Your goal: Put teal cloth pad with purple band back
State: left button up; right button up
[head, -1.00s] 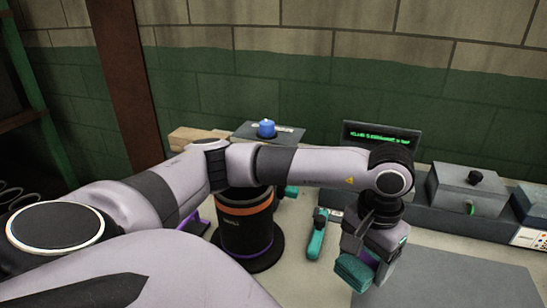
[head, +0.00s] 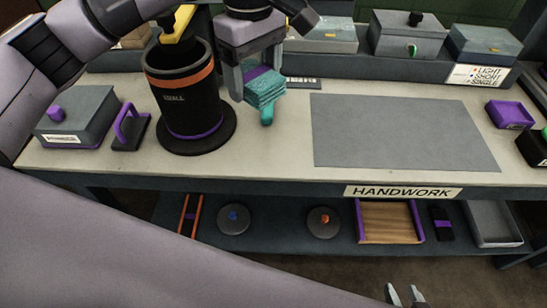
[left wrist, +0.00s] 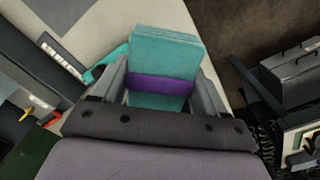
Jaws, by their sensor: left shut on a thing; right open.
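The teal cloth pad (head: 264,92) with its purple band hangs in my left gripper (head: 258,82), above the bench just right of the black cylinder. In the left wrist view the pad (left wrist: 166,52) sits between both fingers, with the purple band (left wrist: 160,84) across it. My left gripper is shut on the pad. A teal-handled tool (head: 267,116) shows just below the pad, partly hidden by it. My right gripper (head: 406,296) is open and empty at the bottom edge, with only its fingertips showing.
A black cylinder (head: 185,100) with an orange band stands left of the pad. A grey mat (head: 400,132) lies bare on the bench to the right. Lidded boxes (head: 407,35) line the back. The lower shelf holds round discs (head: 234,220) and a purple-sided wooden tray (head: 390,222).

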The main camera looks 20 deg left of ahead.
aim_at(271, 74)
pick_arm(q)
jog(key=d+r+n+b, duration=0.1)
jog(key=n, duration=0.1)
jog(key=r+n+b, duration=0.1)
jog(key=n, duration=0.1)
jog(key=d+r+n+b, duration=0.1)
jog(key=n, duration=0.1)
jog(key=shift+w+d+n, duration=0.35)
jog(key=shift+n, duration=0.05)
jog(key=shift+d+r+n+b, duration=0.3)
jog(key=shift+r+n, duration=0.2)
jog(key=shift+n, duration=0.3)
notch_tip(271, 74, down, 20)
jog(key=shift+r+b, duration=0.15)
jog(key=shift+b, duration=0.4)
jog(key=o, duration=1)
